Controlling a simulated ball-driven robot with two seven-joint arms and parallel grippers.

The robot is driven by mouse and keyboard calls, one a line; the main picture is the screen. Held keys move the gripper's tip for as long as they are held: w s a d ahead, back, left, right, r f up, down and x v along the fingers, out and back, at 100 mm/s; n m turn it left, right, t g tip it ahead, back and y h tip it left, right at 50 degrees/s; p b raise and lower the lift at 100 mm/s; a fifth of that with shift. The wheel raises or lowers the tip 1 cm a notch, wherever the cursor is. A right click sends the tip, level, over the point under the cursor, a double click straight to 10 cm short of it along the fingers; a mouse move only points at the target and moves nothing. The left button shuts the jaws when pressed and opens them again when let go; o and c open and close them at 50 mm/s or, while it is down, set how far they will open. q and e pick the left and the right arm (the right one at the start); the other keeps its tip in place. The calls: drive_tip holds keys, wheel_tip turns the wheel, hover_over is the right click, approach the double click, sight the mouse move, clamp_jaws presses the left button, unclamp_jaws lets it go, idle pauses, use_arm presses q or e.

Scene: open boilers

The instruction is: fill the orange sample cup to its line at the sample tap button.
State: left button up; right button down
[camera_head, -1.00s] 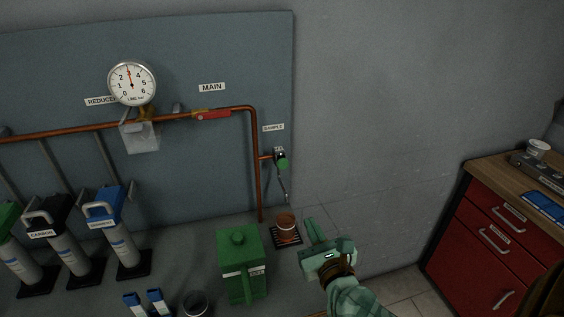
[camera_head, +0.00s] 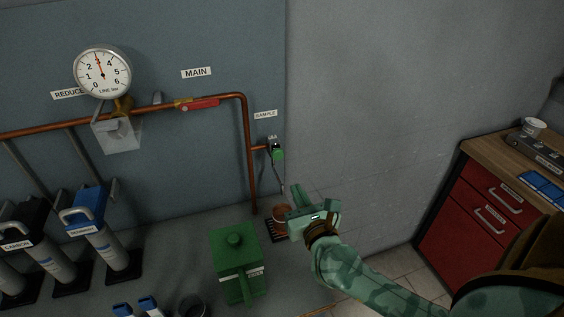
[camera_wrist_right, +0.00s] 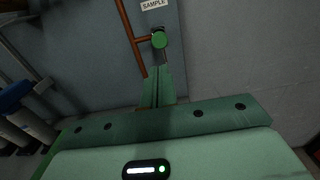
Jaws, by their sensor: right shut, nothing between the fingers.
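The orange-brown sample cup (camera_head: 281,213) stands on a dark grate (camera_head: 272,233) under the sample tap's spout. My right gripper hides part of it in the head view. The green sample tap button (camera_head: 278,154) is on the copper pipe's end under the SAMPLE label, and it also shows in the right wrist view (camera_wrist_right: 159,40). My right gripper (camera_head: 297,191) is shut and empty, in front of and just right of the cup, below the button. Its closed fingers also show in the right wrist view (camera_wrist_right: 157,85), pointing toward the tap. The cup's liquid level cannot be seen. My left gripper is not in view.
A green lidded container (camera_head: 235,262) stands left of the cup. Blue-topped and black-topped cylinders (camera_head: 108,250) stand further left. A pressure gauge (camera_head: 102,73) and the red MAIN valve handle (camera_head: 199,104) are on the panel. A red drawer cabinet (camera_head: 480,205) stands at the right.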

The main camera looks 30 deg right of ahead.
sight(278, 156)
drive_tip(key=x, duration=1.1)
drive_tip(key=shift+w+r+p, duration=0.1)
drive_tip(key=shift+w+p, duration=0.15)
drive_tip(key=shift+p, duration=0.05)
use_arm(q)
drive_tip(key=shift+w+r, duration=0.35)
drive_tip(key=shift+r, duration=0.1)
use_arm(e)
drive_tip(key=shift+w, duration=0.2)
